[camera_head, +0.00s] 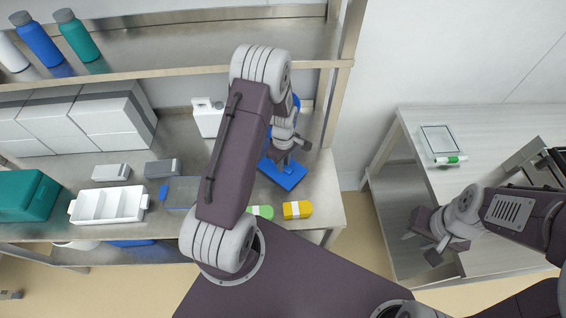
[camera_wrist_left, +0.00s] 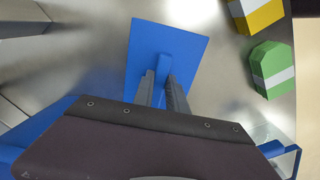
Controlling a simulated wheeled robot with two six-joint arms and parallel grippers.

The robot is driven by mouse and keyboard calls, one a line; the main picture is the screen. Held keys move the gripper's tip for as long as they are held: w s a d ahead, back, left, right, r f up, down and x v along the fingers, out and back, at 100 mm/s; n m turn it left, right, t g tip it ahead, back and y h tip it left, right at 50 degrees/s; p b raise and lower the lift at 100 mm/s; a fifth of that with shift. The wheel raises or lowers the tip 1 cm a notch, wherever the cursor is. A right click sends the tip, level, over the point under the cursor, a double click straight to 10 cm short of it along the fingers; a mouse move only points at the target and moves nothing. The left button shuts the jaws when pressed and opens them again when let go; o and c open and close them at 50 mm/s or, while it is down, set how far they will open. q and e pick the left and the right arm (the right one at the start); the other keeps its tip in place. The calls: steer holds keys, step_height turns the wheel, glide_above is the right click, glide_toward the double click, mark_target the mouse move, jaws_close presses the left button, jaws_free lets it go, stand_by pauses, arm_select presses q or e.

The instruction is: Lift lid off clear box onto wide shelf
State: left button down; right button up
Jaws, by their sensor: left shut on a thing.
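The blue lid (camera_head: 284,176) is a flat square plate with a raised handle. It is over the steel shelf surface, to the right of the clear box (camera_head: 181,193), which is partly hidden by my left arm. My left gripper (camera_head: 283,158) is shut on the lid's handle; the left wrist view shows both fingers around the handle, with the lid (camera_wrist_left: 184,50) below them. I cannot tell whether the lid touches the surface. A clear corner with blue edges (camera_wrist_left: 287,159) shows at lower right there. My right gripper (camera_head: 422,246) is open and empty beside the right table.
Upper shelf posts (camera_head: 346,70) rise behind.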

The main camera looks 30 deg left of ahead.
arm_select(q)
steer(key=shift+f, duration=0.2)
stand_by(0.3)
steer(key=c, duration=1.3)
jaws_free()
steer(key=shift+c, duration=1.4)
step_height(320, 180, up, 7)
steer(key=p, duration=0.6)
steer(key=shift+r, duration=0.1)
